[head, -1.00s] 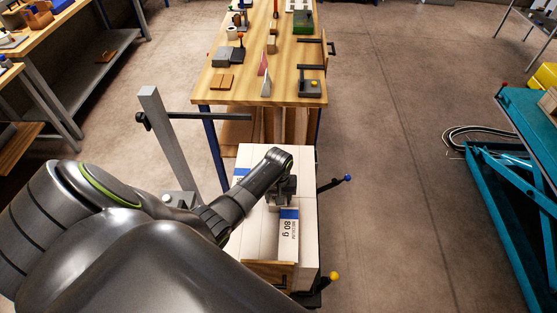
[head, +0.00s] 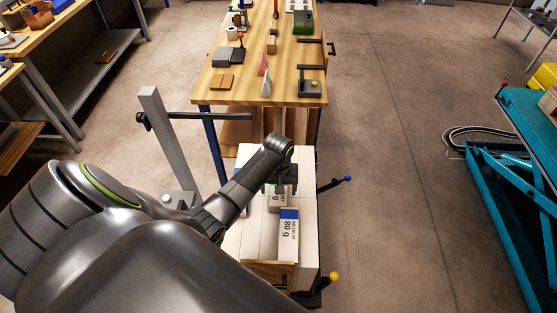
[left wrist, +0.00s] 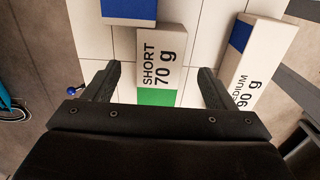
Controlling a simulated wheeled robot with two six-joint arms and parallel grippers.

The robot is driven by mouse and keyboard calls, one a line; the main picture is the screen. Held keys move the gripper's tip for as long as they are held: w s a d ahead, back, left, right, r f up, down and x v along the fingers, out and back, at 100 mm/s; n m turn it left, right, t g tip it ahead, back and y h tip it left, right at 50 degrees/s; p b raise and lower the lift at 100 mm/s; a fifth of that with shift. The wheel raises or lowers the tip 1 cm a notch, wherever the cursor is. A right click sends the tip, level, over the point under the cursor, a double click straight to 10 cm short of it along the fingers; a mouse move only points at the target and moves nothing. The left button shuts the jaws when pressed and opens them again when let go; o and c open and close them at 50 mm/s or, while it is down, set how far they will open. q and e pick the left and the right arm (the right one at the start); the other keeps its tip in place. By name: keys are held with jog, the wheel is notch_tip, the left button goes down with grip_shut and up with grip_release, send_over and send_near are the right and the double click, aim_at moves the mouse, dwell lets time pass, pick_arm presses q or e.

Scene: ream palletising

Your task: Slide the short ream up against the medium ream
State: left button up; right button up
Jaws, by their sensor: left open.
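My left gripper (head: 279,182) is open just above the far end of the short ream (head: 279,200). In the left wrist view the fingers (left wrist: 160,70) stand apart on either side of this white ream, marked SHORT 70 g (left wrist: 163,50) with a green band. The medium ream marked 80 g (head: 288,238) lies on the near side of the short one. Its blue-banded end (left wrist: 128,8) shows at the top of the left wrist view. The two ends are very close and offset sideways; I cannot tell whether they touch. My right gripper is not in view.
Another ream, marked MEDIUM 90 g (left wrist: 250,60), lies tilted at the right in the left wrist view. The reams rest on a layer of white blocks (head: 308,178). A wooden block (head: 270,274) stands at the near edge. A workbench (head: 245,90) is beyond.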

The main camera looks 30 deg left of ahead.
aim_at(278, 196)
pick_arm(q)
notch_tip(278, 196, up, 12)
jog(key=b, duration=0.1)
jog(key=shift+f, duration=0.2)
